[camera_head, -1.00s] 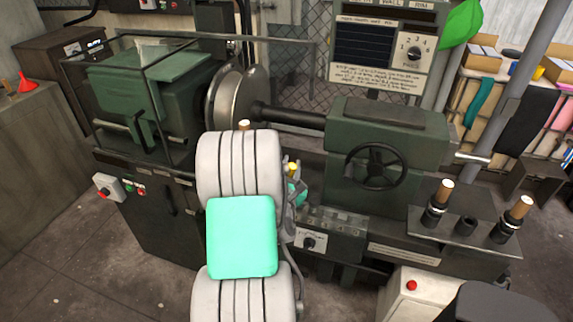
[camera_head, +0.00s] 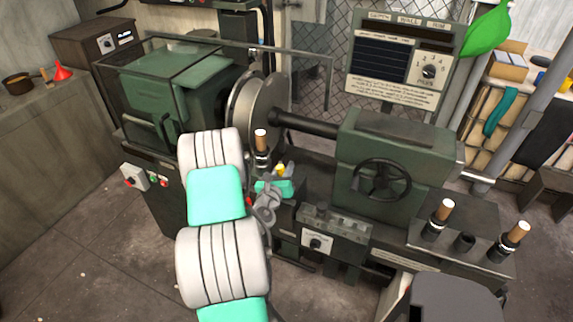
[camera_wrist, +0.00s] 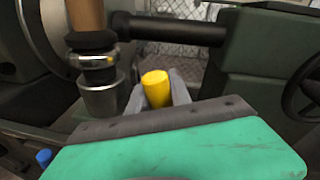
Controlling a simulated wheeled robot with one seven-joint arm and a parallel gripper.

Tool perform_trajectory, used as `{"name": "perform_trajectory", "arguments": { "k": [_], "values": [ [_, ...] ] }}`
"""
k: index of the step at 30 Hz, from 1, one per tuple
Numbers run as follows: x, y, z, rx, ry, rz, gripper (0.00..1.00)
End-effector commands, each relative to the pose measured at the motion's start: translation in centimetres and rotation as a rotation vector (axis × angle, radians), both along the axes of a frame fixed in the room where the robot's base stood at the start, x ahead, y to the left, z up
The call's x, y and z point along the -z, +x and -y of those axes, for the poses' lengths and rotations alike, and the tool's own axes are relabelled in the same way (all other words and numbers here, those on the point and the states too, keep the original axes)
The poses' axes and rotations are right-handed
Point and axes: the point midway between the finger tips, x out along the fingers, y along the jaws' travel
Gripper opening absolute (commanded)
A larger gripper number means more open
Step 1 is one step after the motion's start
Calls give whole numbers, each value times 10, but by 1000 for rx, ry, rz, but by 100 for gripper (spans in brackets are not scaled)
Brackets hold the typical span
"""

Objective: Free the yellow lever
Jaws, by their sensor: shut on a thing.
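The yellow lever (camera_wrist: 156,88) shows as a short yellow cylinder between the fingers of my gripper (camera_wrist: 158,92) in the wrist view. My gripper is shut on it. In the head view the yellow lever (camera_head: 279,169) is a small yellow spot just above my gripper (camera_head: 276,178), in front of the lathe bed. A wooden-handled tool (camera_head: 261,145) with a dark collar and metal base stands upright just left of the lever. It also shows close on the left in the wrist view (camera_wrist: 90,60). The lever's lower part is hidden.
The green tailstock (camera_head: 390,150) with its handwheel (camera_head: 382,182) stands to the right. The round chuck (camera_head: 262,100) and dark spindle are behind. A control box (camera_head: 318,240) is at the front. More wooden-handled tools (camera_head: 443,212) stand at right.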

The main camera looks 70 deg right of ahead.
Motion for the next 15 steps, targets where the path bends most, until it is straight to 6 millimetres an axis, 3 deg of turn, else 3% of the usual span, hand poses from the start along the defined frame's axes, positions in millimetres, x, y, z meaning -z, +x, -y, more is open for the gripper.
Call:
{"name": "perform_trajectory", "arguments": {
  "k": [15],
  "values": [
    [1, 4, 0, -2, 2, -36, 0]
  ]
}}
